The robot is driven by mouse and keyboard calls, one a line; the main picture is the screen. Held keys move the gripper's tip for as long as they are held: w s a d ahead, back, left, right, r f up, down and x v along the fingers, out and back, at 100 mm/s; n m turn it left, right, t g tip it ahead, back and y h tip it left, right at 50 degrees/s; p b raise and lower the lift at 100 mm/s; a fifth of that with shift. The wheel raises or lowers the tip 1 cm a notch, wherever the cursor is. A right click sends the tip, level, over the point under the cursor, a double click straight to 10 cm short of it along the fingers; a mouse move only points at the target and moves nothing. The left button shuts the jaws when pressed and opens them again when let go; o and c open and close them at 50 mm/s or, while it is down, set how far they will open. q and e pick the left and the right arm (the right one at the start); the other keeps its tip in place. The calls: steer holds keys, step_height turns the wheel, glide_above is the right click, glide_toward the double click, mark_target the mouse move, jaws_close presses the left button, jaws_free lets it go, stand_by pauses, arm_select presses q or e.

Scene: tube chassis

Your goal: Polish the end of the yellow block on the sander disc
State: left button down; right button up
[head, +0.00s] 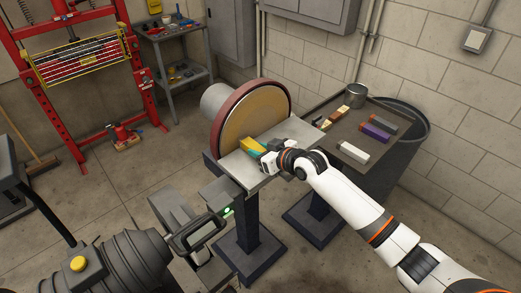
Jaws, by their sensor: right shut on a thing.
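The yellow block (250,144) is at the sander's work table (236,168), close in front of the lower part of the disc. The gripper hides part of the block. The sander disc (254,112) has a tan face and a dark red rim, and faces the work table. I cannot tell whether the block's end touches the disc. My left gripper is not in view.
A dark side table (319,152) to the right holds a white block (353,151), a purple block (375,131), a grey block (384,121), other small blocks and a metal cup (355,95). A dark ribbed machine (110,262) fills the lower left. A red press frame (88,60) stands behind.

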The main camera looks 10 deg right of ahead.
steer(key=shift+r, duration=0.15)
stand_by(0.5)
steer(key=shift+s+d+p, duration=0.35)
steer(key=shift+s+p, duration=0.05)
steer(key=shift+p, duration=0.3)
steer(key=s+d+p, duration=0.2)
steer(key=s, duration=0.1)
steer(key=shift+s+d, duration=0.15)
steer(key=shift+s, duration=0.15)
steer(key=shift+s+d+p, duration=0.3)
steer(key=shift+s+d, duration=0.05)
steer(key=shift+s, duration=0.2)
steer(key=shift+s+d+p, duration=0.3)
steer(key=shift+s+d, duration=0.05)
steer(key=shift+s, duration=0.2)
